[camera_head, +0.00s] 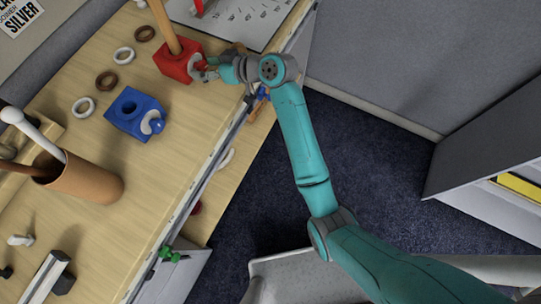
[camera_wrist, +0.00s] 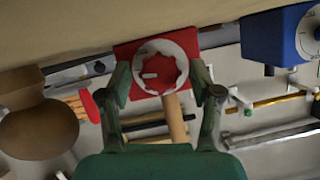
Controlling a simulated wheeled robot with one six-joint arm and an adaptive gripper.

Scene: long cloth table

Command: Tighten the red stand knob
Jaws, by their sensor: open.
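The red stand (camera_head: 178,66) is a red block on the wooden table with a wooden post (camera_head: 163,22) standing in it. It also shows in the wrist view (camera_wrist: 124,53). In the head view the knob (camera_head: 198,70) is on the block's right side, partly covered by my gripper. My gripper (camera_head: 208,66) is open. In the wrist view its fingers (camera_wrist: 161,84) stand on either side of the knob, with gaps visible; I cannot tell the depth between them.
A blue stand (camera_head: 128,108) with a pale dial stands nearby. Several white and brown rings (camera_head: 107,81) lie around. A brown cup (camera_head: 90,182) holds long sticks. The table's edge runs under my gripper, with tools on a lower surface.

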